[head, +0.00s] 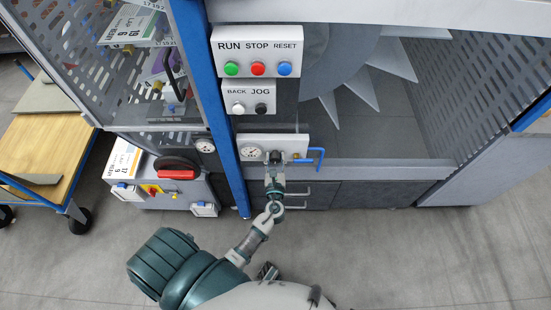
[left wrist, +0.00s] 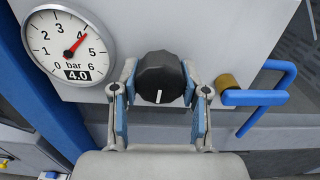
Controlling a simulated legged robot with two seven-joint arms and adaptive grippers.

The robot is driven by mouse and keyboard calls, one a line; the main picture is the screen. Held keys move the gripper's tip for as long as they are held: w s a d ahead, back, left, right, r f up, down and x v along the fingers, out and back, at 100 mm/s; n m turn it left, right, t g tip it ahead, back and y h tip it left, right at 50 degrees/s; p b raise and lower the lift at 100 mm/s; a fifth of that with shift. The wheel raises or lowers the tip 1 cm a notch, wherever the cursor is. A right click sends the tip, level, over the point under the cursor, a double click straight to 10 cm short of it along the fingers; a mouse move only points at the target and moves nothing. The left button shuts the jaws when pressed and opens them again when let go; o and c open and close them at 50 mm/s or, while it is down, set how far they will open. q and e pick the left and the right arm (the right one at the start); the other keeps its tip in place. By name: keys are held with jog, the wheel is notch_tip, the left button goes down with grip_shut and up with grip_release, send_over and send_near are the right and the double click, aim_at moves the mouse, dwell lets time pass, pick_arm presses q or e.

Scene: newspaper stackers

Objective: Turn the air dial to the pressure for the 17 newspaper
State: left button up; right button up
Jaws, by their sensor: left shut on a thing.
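The black air dial (left wrist: 160,72) sits on a pale panel, with a white mark on its face pointing down in the left wrist view. My left gripper (left wrist: 160,95) is shut on the dial, one finger at each side. The round pressure gauge (left wrist: 70,45) is left of the dial. Its red needle points near 4, and its readout says 4.0 bar. In the head view, my left gripper (head: 274,165) covers most of the dial beside the gauge (head: 251,153). My right gripper is not in view.
A blue lever (left wrist: 262,95) with a brass fitting is close right of the dial. A button panel (head: 258,52) is above. A blue post (head: 215,95) stands left. A paper label (head: 122,160), seemingly marked 17 and 3, is farther left, near a red-handled switch (head: 177,173).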

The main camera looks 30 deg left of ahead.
pick_arm(q)
jog(key=shift+n, duration=0.5)
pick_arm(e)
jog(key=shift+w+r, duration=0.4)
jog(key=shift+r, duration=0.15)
pick_arm(q)
jog(key=o, duration=0.9)
jog(key=v, duration=1.2)
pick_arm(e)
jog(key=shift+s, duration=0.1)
